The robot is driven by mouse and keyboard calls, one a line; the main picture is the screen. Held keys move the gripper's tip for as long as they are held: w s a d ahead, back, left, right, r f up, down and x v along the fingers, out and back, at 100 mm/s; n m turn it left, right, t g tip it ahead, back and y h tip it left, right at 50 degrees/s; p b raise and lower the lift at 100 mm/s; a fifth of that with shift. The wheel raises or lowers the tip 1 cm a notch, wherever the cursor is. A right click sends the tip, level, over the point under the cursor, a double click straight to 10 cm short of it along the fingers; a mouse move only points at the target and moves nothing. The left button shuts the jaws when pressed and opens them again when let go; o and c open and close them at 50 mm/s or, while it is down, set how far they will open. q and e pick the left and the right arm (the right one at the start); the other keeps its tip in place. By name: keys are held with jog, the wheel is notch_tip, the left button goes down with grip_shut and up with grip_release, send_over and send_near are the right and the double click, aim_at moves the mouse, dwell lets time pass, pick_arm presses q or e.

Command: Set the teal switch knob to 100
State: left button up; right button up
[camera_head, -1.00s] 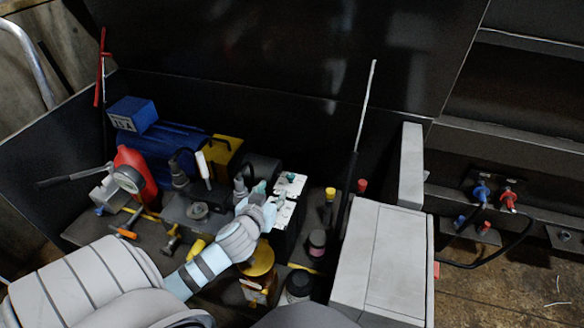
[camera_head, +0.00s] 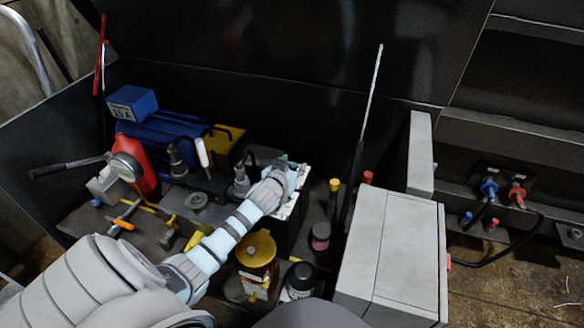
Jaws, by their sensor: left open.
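My left arm reaches in from the lower left. My left gripper (camera_head: 284,168) is at the top of a black box with a scuffed white face (camera_head: 302,188). It is open, seen from behind and above, and covers much of that face. A pale teal patch shows beside the fingers, but I cannot tell whether it is the switch knob or part of the gripper. The knob's setting and any 100 mark cannot be read. Whether the fingers touch the knob is hidden. My right gripper is not in view.
A blue motor (camera_head: 155,145), a pressure gauge (camera_head: 126,167) and a yellow-capped cylinder (camera_head: 257,248) crowd around the arm. A grey cabinet (camera_head: 390,255) stands on the right, with a thin upright rod (camera_head: 370,95) behind it. Red and blue hose fittings (camera_head: 489,188) are farther right.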

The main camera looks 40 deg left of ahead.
pick_arm(q)
grip_shut()
jog(key=shift+w+d+f+n+g+y+b, duration=0.1)
jog(key=shift+n+g+y+b, duration=0.15)
jog(key=shift+n+y, duration=0.3)
jog(key=shift+d+n+g+y+b, duration=0.15)
jog(key=shift+n+g+y, duration=0.1)
jog(key=shift+n+y, duration=0.3)
jog(key=n+g+y+b, duration=0.1)
jog(key=n+y+b, duration=0.1)
jog(key=n+g+y+b, duration=0.2)
jog(key=b, duration=0.1)
jog(key=shift+w+d+f+n+g, duration=0.1)
jog(key=shift+w+f+n+g, duration=0.05)
jog(key=shift+n+g, duration=0.2)
jog(key=n+g+y+b, duration=0.1)
jog(key=n+b, duration=0.1)
jog(key=b, duration=0.1)
jog(key=shift+g+y, duration=0.3)
jog(key=shift+g, duration=0.05)
jog(key=shift+r, duration=0.25)
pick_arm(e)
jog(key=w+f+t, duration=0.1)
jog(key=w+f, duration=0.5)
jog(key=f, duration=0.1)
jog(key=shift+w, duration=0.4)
pick_arm(q)
jog(key=shift+g, duration=0.3)
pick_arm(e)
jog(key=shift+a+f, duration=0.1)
